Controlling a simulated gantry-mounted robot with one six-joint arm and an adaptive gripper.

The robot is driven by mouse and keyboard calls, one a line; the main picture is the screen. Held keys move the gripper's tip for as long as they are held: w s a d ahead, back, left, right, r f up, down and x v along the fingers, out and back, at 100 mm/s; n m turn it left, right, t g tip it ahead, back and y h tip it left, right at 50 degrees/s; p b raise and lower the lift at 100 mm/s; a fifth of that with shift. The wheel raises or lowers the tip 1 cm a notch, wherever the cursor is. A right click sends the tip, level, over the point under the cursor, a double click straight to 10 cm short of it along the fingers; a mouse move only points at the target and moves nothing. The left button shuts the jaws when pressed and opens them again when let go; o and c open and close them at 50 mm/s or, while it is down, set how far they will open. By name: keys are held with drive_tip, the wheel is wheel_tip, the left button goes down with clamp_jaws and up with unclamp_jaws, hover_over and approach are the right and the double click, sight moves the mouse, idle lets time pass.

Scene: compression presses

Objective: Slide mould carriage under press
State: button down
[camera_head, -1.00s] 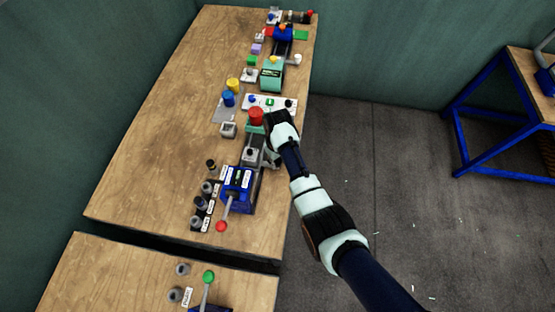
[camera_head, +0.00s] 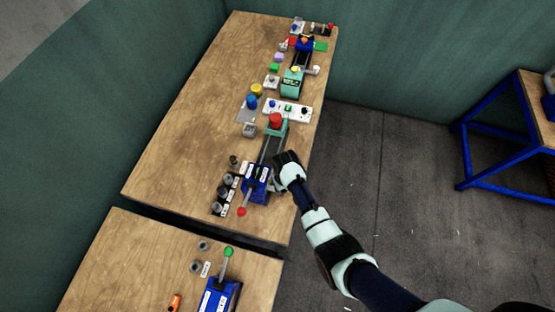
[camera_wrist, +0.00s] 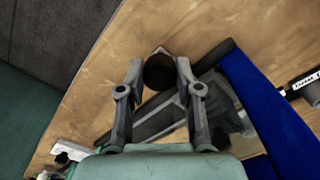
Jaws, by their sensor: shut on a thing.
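The blue press (camera_head: 257,184) with a red-knobbed lever stands on the wooden bench in the head view. Its blue side (camera_wrist: 268,105) fills the right of the wrist view. A grey rail (camera_head: 270,149) runs from it toward a mint unit (camera_head: 283,128) with a red top; the visible stretch is bare. My gripper (camera_head: 283,161) is beside the rail close to the press. In the wrist view its fingers (camera_wrist: 160,68) are shut on a dark round knob (camera_wrist: 159,75). A grey block (camera_wrist: 222,118), seemingly the carriage, shows against the press, partly hidden by a finger.
Several dark cylinders (camera_head: 223,193) stand left of the press. A white button panel (camera_head: 287,109) and more devices line the bench beyond. A gap separates a nearer bench (camera_head: 120,265) holding another blue press (camera_head: 220,296). The bench's left side is clear.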

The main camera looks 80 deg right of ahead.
drive_tip(key=shift+a, duration=0.1)
drive_tip(key=c, duration=0.8)
unclamp_jaws()
drive_tip(key=shift+a, duration=0.15)
wheel_tip(320, 180, up, 12)
drive_tip(key=shift+r, duration=0.1)
